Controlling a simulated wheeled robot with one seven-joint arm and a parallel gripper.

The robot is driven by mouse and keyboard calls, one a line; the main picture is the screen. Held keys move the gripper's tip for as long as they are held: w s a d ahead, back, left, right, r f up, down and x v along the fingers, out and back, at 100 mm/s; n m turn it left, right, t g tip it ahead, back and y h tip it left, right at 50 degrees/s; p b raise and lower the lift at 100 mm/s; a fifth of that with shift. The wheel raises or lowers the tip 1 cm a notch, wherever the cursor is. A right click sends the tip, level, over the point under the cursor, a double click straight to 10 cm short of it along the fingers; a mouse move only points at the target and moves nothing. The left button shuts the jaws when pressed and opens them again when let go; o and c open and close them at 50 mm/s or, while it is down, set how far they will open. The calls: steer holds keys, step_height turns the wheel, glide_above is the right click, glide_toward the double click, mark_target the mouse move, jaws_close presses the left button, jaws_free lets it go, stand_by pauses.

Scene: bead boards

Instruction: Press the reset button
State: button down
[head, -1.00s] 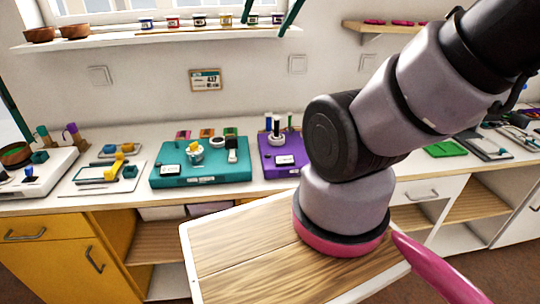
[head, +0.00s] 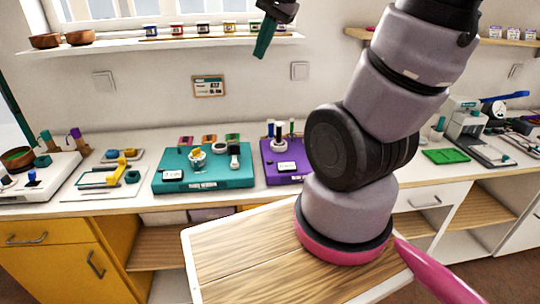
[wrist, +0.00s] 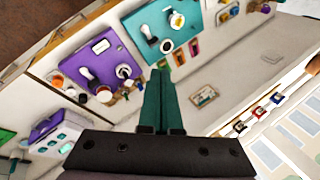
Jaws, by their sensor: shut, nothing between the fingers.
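My gripper (head: 262,48) shows at the top of the head view, its teal fingers together and empty, high in front of the wall and above the bench. In the wrist view the shut fingers (wrist: 158,85) point toward the boards and wall, touching nothing. A teal board (head: 203,186) lies on the bench with a white ring, a cup holding something yellow, and a black-and-white part. It also shows in the wrist view (wrist: 150,18). A purple board (head: 287,178) with dark upright pegs stands right of it, partly behind my arm. I cannot tell which part is the reset button.
A shelf (head: 170,43) with bowls and small jars runs below the window. A white board (head: 35,187) and a tray with yellow and teal parts (head: 103,178) lie at the left. A green mat (head: 446,156) lies right of my arm.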

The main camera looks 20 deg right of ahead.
steer(key=w+d+f+m+g, duration=0.3)
steer(key=w+f+m, duration=0.35)
steer(key=f, duration=0.45)
steer(key=m+g+h, duration=0.2)
steer(key=m+h, duration=0.1)
steer(key=m, duration=0.2)
glide_above(270, 161)
step_height(270, 161, down, 14)
steer(key=r, duration=0.1)
steer(key=shift+f, duration=0.25)
step_height(270, 161, down, 14)
